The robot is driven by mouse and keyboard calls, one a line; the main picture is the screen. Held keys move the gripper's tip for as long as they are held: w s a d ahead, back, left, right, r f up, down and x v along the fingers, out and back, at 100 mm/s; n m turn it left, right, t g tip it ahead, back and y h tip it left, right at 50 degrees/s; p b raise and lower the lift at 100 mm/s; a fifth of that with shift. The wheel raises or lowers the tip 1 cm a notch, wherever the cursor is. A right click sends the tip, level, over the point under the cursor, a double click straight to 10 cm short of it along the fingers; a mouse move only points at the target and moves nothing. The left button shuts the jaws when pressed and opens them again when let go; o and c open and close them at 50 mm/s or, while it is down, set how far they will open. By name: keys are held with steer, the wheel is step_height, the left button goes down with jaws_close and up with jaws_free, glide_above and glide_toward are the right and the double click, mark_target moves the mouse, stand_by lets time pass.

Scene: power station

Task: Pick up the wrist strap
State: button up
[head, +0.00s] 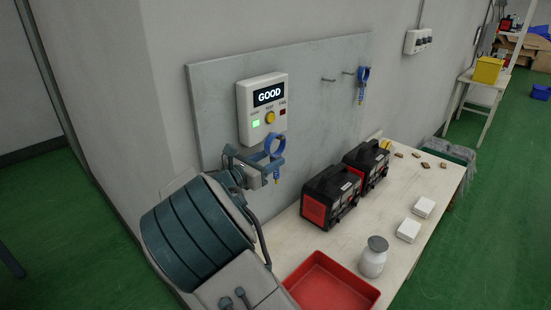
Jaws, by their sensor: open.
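A blue wrist strap (276,141) forms a loop with a yellow-tipped end hanging below it, in front of the grey wall board (320,95). My gripper (264,163) is open right at this strap, with its jaws overlapping the lower part of the loop. I cannot tell whether the strap lies between the jaws or touches them. What holds the strap up is hidden. A second blue wrist strap (363,80) hangs from a peg at the right of the board, well apart from my gripper.
A tester reading GOOD (263,108) is mounted just above my gripper. On the bench (392,215) below stand two black-and-red units (332,195), a red tray (328,285), a pale jar (373,258) and two white boxes (408,230). An empty peg (328,79) projects from the board.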

mark_target(281, 148)
steer(key=p+x, duration=0.1)
steer(key=x, duration=0.4)
steer(key=shift+w, duration=0.1)
jaws_close()
steer(key=shift+r, duration=0.15)
steer(key=shift+r, duration=0.55)
steer(key=s+d+b, duration=0.3)
steer(key=s+d, duration=0.9)
steer(key=shift+s+d, duration=0.35)
